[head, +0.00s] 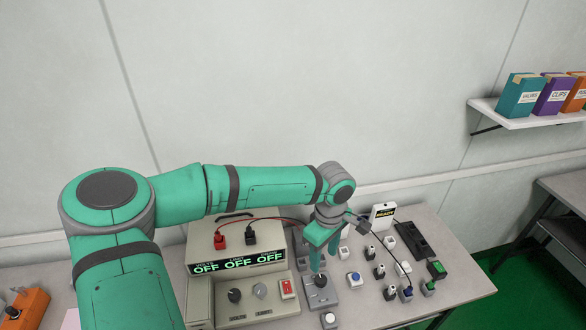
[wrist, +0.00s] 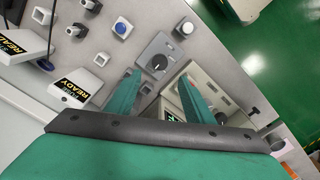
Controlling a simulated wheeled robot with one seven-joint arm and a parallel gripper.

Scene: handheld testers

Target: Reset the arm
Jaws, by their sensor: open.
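My green arm (head: 240,190) reaches across from the left over the bench. My gripper (head: 320,262) points down over the bench, just right of the beige power supply (head: 235,298). In the wrist view my gripper (wrist: 158,78) is open, with its two green fingers apart and nothing held between them. A grey box with a dark round knob (head: 320,290) is just below the fingertips. It also shows beyond the fingers in the wrist view (wrist: 150,60). I cannot tell whether the fingers touch it.
The power supply display reads OFF, with red and black plugs above it. Several small switch boxes, a blue button (head: 354,278) and a READY sign (head: 383,214) stand to the right. An orange box (head: 25,308) is at far left. A wall shelf (head: 520,112) holds boxes. The air above the bench is clear.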

